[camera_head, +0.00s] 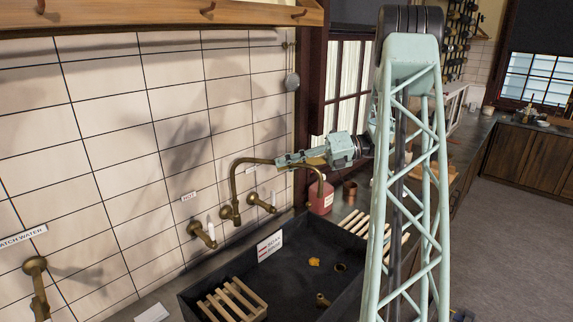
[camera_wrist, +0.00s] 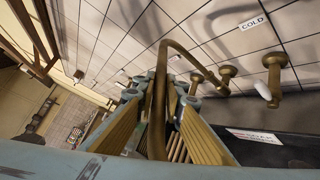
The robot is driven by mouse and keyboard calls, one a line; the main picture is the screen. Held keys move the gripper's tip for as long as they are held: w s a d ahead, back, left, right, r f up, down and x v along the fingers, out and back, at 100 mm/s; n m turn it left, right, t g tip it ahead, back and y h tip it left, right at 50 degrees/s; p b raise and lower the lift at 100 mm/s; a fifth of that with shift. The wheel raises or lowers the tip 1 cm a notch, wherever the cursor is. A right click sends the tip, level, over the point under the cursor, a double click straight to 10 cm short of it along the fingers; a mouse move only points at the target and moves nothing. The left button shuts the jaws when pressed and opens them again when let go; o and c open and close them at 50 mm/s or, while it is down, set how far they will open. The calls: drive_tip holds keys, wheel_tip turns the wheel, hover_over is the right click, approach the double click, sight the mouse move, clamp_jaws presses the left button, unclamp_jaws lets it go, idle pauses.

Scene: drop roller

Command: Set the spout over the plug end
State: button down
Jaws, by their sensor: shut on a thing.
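The brass swan-neck spout (camera_head: 250,161) rises from the tiled wall above the dark sink (camera_head: 200,295). Its outlet end hangs down over the sink, in front of a red bottle. My gripper (camera_head: 284,162) is shut on the upper horizontal part of the spout. In the wrist view the spout (camera_wrist: 155,125) runs between the fingers of my gripper (camera_wrist: 160,90). On the sink floor lie a small orange-yellow piece (camera_head: 314,262), a dark round drain hole (camera_head: 341,267) and a short brass stub (camera_head: 322,299). I cannot tell which is the plug end.
Brass taps (camera_head: 202,234) stand on the wall beside the spout, with a HOT label (camera_head: 188,197). Wooden slatted racks (camera_head: 232,300) lie at both ends of the sink. The red bottle (camera_head: 320,197) and a copper cup (camera_head: 350,189) stand behind.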

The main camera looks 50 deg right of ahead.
drive_tip(key=c, duration=2.7)
unclamp_jaws()
drive_tip(key=shift+d, duration=0.1)
drive_tip(key=v, duration=1.2)
